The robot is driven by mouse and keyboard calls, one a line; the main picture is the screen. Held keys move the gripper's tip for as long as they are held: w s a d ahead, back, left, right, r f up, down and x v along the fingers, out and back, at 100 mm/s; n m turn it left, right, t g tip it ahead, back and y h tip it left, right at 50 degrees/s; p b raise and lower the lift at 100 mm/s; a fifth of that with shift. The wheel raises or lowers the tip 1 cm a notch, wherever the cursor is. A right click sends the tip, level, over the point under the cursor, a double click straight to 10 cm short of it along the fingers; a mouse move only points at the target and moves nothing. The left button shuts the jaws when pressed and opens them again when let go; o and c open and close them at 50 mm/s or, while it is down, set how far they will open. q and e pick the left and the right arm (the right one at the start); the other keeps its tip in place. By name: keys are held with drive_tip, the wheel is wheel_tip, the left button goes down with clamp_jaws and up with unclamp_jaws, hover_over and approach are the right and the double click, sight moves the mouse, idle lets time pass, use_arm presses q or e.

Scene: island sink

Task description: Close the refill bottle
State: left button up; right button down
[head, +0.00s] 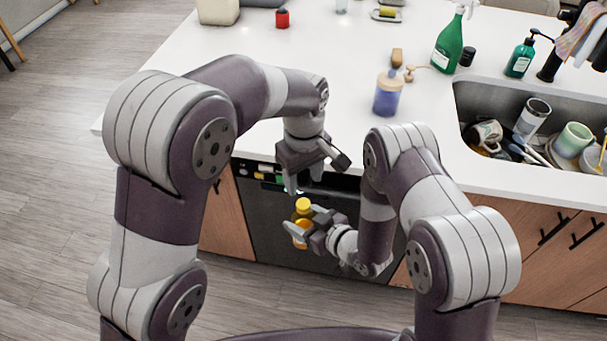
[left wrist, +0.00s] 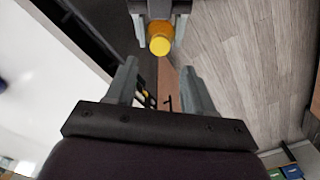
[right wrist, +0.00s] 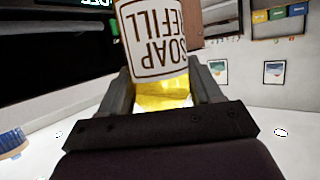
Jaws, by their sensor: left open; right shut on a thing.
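The refill bottle (head: 302,240) is a clear bottle of yellow liquid with a white "SOAP REFILL" label (right wrist: 160,38). My right gripper (head: 308,222) is shut around its body and holds it in front of the counter. A yellow cap (head: 303,204) shows at the bottle's top; in the left wrist view, the cap (left wrist: 160,46) faces the camera. How tightly it sits cannot be told. My left gripper (head: 316,177) is open and empty, above the bottle and apart from it. In the left wrist view, the cap lies beyond the open left fingers (left wrist: 158,75).
A dark dishwasher front (head: 268,225) is just behind the bottle. On the white counter (head: 240,60) stand a blue-purple soap container (head: 387,98), a loose pump top (head: 410,73) and a green spray bottle (head: 449,43). The sink (head: 475,97) at right holds dishes.

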sight(303, 203)
use_arm(q)
drive_tip(key=shift+f, duration=4)
